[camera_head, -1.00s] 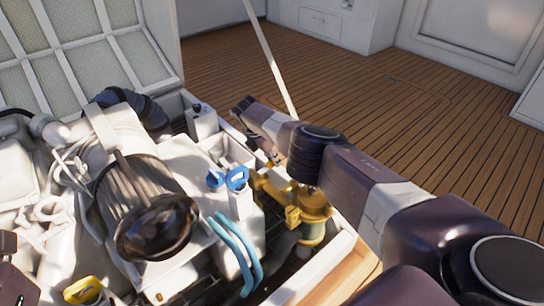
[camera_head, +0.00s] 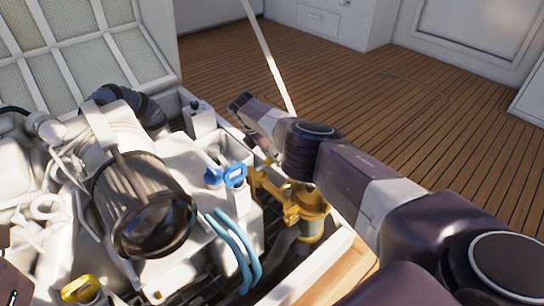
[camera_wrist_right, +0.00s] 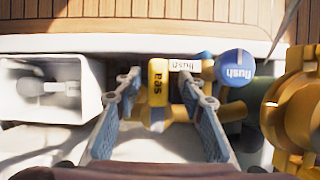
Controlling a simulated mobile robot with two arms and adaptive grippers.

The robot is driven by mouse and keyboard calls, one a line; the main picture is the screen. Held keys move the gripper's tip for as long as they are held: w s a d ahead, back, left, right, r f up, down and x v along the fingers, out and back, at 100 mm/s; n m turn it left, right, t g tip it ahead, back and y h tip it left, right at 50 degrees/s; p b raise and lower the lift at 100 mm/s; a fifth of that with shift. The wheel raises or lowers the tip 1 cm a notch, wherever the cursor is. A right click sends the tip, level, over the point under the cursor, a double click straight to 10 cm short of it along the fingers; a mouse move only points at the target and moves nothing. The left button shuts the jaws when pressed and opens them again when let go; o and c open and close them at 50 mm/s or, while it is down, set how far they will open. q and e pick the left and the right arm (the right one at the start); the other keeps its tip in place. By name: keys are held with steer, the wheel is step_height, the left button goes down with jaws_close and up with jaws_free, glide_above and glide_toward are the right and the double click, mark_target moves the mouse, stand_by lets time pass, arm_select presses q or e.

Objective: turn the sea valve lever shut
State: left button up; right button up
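The sea valve lever is a yellow handle marked "sea" (camera_wrist_right: 158,82), upright in the right wrist view, on a brass-coloured fitting. My right gripper (camera_wrist_right: 161,92) is open, its two blue-padded fingers on either side of the lever. A gap shows on both sides, wider on the right. My left gripper is out of view; only a dark bit of my arm shows at the left edge.
A blue round "flush" handle (camera_wrist_right: 235,67) sits right of the sea lever. A large brass body (camera_wrist_right: 295,110) stands farther right, a white open box (camera_wrist_right: 50,90) at left. In the head view, the engine (camera_head: 150,225) fills the hatch; the wooden deck (camera_head: 420,120) beyond is clear.

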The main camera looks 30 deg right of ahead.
mark_target(262, 167)
steer(key=shift+w+a+r, duration=0.1)
steer(key=shift+a+r, duration=0.15)
steer(key=shift+r, duration=0.4)
steer(key=v, duration=1)
steer(key=shift+r, duration=0.25)
steer(key=shift+a, duration=0.15)
